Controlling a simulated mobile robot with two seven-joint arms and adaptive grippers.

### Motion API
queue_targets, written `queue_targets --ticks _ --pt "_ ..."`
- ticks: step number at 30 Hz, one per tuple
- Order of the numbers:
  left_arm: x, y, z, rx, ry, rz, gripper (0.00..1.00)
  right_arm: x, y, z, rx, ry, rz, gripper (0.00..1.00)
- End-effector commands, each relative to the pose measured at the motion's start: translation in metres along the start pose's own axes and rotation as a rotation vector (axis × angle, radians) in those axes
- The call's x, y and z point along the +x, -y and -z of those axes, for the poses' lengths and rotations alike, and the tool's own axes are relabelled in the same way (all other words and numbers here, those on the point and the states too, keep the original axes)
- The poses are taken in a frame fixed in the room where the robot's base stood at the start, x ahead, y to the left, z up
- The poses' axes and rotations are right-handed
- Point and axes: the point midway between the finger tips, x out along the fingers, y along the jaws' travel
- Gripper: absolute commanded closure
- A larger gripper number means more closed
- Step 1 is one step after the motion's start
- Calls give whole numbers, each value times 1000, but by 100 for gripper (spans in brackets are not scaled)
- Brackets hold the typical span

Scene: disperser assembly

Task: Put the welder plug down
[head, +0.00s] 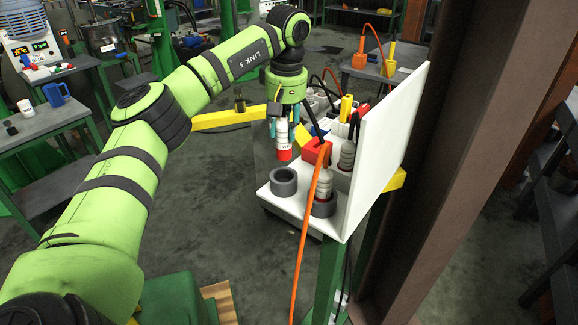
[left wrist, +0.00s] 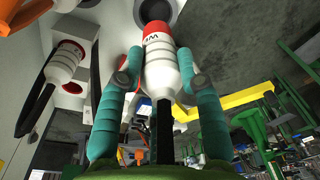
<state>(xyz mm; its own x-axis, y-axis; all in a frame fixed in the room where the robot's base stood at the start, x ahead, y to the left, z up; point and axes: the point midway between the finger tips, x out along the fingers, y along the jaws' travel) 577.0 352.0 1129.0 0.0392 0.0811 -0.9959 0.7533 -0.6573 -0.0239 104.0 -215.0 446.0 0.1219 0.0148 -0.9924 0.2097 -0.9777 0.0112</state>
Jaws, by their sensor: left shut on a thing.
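The welder plug (head: 283,142) is white and ribbed with a red end and a black cable. My left gripper (head: 282,127) is shut on it, and the plug hangs with its red end down above the white board, near an empty grey ring (head: 284,181). In the left wrist view, the teal fingers (left wrist: 156,84) press both sides of the plug (left wrist: 160,62), and its red end points toward a dark round opening (left wrist: 155,11). Whether the tip touches the ring is hard to tell. My right gripper is not in view.
A second white plug (head: 325,183) stands in another grey ring (head: 325,206), with an orange cable running down beside it. A red block (head: 317,151) sits behind it. The upright white panel (head: 388,140) closes the right side. A yellow bar (head: 228,118) lies to the left.

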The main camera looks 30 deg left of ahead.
Motion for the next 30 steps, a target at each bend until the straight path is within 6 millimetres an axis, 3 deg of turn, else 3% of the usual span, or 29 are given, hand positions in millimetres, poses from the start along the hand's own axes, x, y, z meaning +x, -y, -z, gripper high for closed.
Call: queue_targets --ticks 3,8,18,28,29,30 --pt "23 1 -2 1 3 4 100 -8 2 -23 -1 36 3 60" --pt "41 -1 -4 1 1 0 100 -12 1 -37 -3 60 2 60" --pt "78 -1 -7 2 1 1 100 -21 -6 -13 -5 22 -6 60" --pt "83 -2 -8 1 0 0 100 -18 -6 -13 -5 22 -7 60" --pt "84 -2 -8 1 0 0 60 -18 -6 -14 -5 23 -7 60" --pt "84 -2 -8 1 0 0 44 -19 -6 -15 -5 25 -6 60"
